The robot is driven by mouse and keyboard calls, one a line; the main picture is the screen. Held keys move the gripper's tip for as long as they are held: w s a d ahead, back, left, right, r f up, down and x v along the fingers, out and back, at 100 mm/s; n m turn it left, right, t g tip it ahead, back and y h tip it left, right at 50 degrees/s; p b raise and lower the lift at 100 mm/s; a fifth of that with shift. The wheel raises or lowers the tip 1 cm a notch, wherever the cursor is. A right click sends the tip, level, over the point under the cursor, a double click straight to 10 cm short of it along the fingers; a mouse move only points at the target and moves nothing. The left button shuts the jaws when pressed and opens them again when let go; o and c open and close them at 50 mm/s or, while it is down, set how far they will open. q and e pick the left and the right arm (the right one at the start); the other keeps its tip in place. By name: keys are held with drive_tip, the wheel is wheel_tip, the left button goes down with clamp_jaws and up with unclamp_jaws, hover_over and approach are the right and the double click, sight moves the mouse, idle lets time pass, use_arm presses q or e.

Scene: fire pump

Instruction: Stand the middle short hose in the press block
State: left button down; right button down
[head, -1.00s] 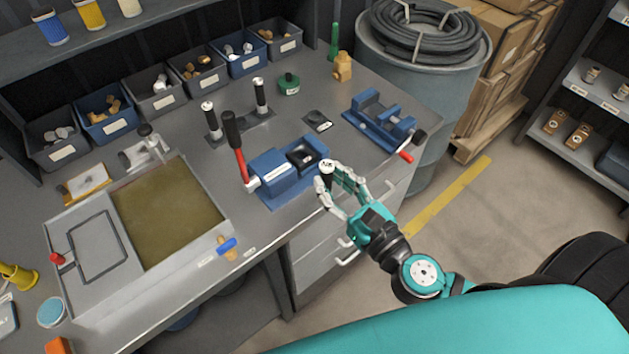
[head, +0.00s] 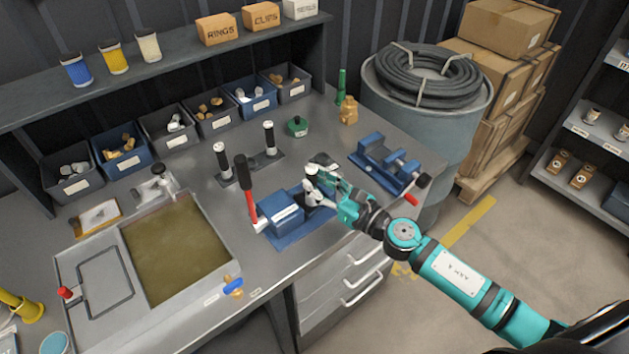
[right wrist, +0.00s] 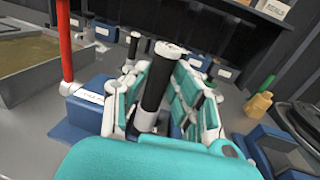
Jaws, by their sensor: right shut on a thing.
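The press block (head: 282,214) is a blue press on the bench with a red lever and black handle; its blue side also shows in the right wrist view (right wrist: 88,112). My right gripper (head: 318,190) is at the right end of the press. In the right wrist view, my right gripper (right wrist: 152,112) is shut around the middle short hose (right wrist: 156,82), black with a pale end. The hose is close to upright, slightly tilted in that view. Its lower end is hidden by the fingers, so I cannot tell whether it touches the block. My left gripper is not in view.
Two more short hoses (head: 222,162) stand in a dark rack behind the press, with a gap between them. A blue vise (head: 385,162) is to the right. A green round part (head: 298,127) lies behind. Bins line the back; a shallow tray (head: 75,250) is left.

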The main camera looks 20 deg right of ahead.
drive_tip(key=w, duration=0.2)
drive_tip(key=shift+w, duration=0.35)
drive_tip(key=shift+w+f, duration=0.2)
drive_tip(key=shift+f+b, duration=0.5)
drive_tip(key=shift+f, duration=1.15)
drive_tip(key=shift+d+f, duration=0.1)
drive_tip(key=shift+f, duration=0.1)
drive_tip(key=c, duration=1.1)
unclamp_jaws()
